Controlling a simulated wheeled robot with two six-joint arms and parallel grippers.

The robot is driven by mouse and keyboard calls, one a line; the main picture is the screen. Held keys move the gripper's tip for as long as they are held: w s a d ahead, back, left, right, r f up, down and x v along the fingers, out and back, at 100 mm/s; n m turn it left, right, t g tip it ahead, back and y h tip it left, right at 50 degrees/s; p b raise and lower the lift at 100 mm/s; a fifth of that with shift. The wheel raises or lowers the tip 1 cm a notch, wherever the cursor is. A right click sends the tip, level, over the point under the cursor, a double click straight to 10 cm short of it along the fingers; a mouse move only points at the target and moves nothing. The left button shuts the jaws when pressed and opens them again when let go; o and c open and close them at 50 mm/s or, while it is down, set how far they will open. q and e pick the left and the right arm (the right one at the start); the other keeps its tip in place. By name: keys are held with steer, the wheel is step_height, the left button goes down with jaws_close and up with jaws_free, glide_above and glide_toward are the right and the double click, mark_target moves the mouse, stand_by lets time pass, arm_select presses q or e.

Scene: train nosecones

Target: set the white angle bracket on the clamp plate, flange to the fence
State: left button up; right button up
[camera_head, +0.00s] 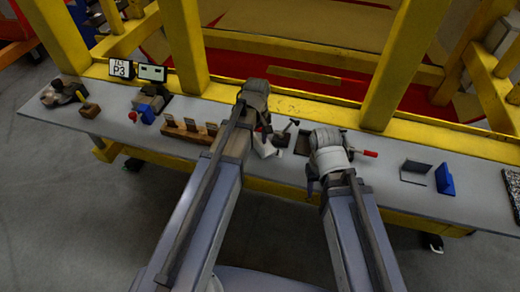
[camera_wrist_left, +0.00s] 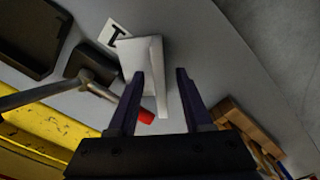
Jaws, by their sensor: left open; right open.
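The white angle bracket (camera_head: 265,148) is partly hidden beside my left gripper (camera_head: 264,128) in the head view. In the left wrist view the bracket (camera_wrist_left: 140,58) shows a flat face and a narrow upright flange. My left gripper (camera_wrist_left: 161,76) is open, with the flange edge between its fingertips; contact cannot be told. A toggle clamp with a dark base (camera_wrist_left: 92,66) and red-tipped handle (camera_wrist_left: 146,116) is beside the bracket. The clamp (camera_head: 283,139) also shows in the head view. My right gripper (camera_head: 313,182) is open; its fingers are mostly hidden. I cannot identify the plate and fence clearly.
A dark tray (camera_head: 302,143) lies between the arms, and a wooden block rack (camera_head: 188,129) lies left. A grey angled plate (camera_head: 415,171) and a blue bracket (camera_head: 445,179) stand right. A white card marked T (camera_wrist_left: 115,34) lies by the bracket. Yellow posts rise behind the table.

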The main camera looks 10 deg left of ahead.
arm_select(q)
jaws_close()
stand_by(0.4)
stand_by(0.4)
